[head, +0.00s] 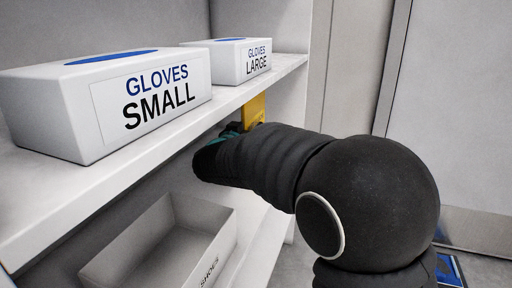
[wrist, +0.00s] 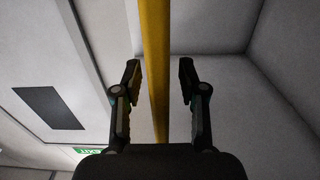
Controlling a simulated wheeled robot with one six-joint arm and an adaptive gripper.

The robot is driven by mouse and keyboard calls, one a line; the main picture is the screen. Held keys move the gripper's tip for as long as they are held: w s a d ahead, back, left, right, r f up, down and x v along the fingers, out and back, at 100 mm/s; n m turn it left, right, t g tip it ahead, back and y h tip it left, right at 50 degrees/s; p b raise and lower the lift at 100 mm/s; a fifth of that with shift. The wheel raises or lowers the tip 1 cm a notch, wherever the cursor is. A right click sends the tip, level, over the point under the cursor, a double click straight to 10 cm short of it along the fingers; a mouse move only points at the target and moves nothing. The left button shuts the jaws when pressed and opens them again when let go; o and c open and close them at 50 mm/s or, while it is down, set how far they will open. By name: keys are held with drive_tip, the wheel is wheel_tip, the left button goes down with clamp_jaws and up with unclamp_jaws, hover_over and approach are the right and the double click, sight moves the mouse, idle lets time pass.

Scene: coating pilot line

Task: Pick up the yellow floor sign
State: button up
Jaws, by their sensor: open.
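The yellow floor sign (head: 255,110) shows in the head view as a small yellow patch beside the shelf's upright panel, below the upper shelf. Most of it is hidden behind my arm and the shelf. In the wrist view the sign (wrist: 155,25) is a narrow yellow strip seen edge-on, running from the top edge down between my fingers. My gripper (wrist: 160,70) is open, with one finger on each side of the strip. A gap shows on both sides. In the head view my gripper is mostly hidden by my arm.
A "GLOVES SMALL" box (head: 150,100) and a "GLOVES LARGE" box (head: 245,62) stand on the upper shelf (head: 200,112), just above my arm. An open "SHOES" bin (head: 125,262) sits lower. A blue item (head: 450,268) lies on the floor at right.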

drive_tip(key=shift+x, duration=0.9)
clamp_jaws()
drive_tip(key=shift+r, duration=0.1)
